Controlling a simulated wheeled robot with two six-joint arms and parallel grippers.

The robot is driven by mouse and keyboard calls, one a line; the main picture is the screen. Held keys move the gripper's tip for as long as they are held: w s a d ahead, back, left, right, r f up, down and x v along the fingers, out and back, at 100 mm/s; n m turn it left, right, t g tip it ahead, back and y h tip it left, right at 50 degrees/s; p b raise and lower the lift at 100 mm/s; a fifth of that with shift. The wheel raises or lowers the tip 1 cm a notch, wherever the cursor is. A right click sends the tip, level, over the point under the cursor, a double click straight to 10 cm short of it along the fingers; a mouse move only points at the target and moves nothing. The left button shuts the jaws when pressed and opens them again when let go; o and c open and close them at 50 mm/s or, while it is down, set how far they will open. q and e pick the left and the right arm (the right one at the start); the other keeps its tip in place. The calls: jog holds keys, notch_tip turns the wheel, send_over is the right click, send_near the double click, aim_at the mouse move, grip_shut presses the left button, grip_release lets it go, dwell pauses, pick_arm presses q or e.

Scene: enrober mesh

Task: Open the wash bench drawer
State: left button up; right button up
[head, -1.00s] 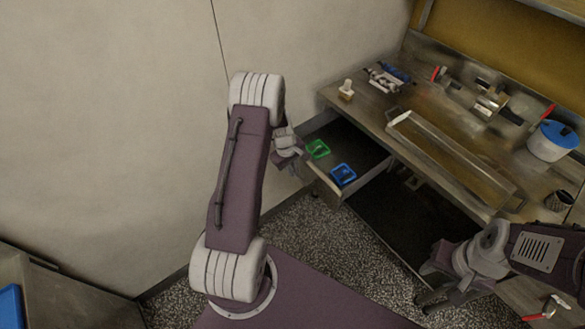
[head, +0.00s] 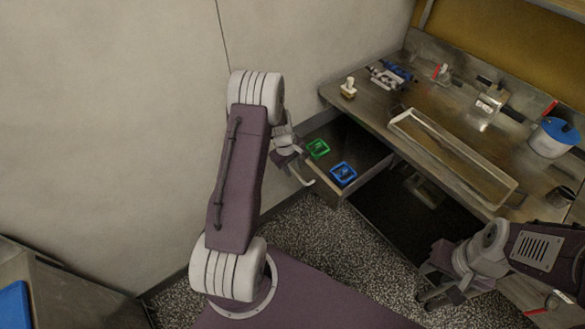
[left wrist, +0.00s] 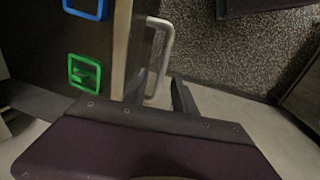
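The wash bench drawer (head: 345,141) stands pulled out from under the left end of the bench (head: 365,112). A green tray (head: 317,149) and a blue tray (head: 343,174) lie in it. Its pale bar handle (head: 307,180) sticks out from the front; it also shows in the left wrist view (left wrist: 166,42). My left gripper (head: 292,163) is at the handle's near end. In the left wrist view its fingers (left wrist: 160,95) are apart, with the handle's end between them; I cannot tell whether they touch it. My right gripper (head: 437,297) hangs at the lower right, away from the drawer, its opening unclear.
On the bench are a long shallow metal trough (head: 455,157), a white pot with a blue lid (head: 553,138), a white-topped stamp-like item (head: 348,88) and small tools. A wall (head: 130,120) stands left of the drawer. Speckled floor (head: 325,235) is clear before it.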

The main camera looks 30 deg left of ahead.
pick_arm(q)
notch_tip(320, 180, up, 8)
jog(key=s, duration=0.1)
jog(key=shift+s+a+r, duration=0.25)
jog(key=shift+a, duration=0.1)
jog(key=s+d+r+m, duration=0.2)
jog(key=d+r+m, duration=0.2)
jog(key=d+r, duration=0.5)
jog(key=s+d+f+m, duration=0.1)
jog(key=s+d+m, duration=0.1)
jog(key=s+m, duration=0.2)
jog(key=s+d+f+m, duration=0.2)
jog(key=s+m, duration=0.3)
jog(key=s, duration=0.6)
jog(key=shift+d+g+y, duration=0.15)
jog(key=shift+g+y, duration=0.15)
jog(key=shift+g, duration=0.1)
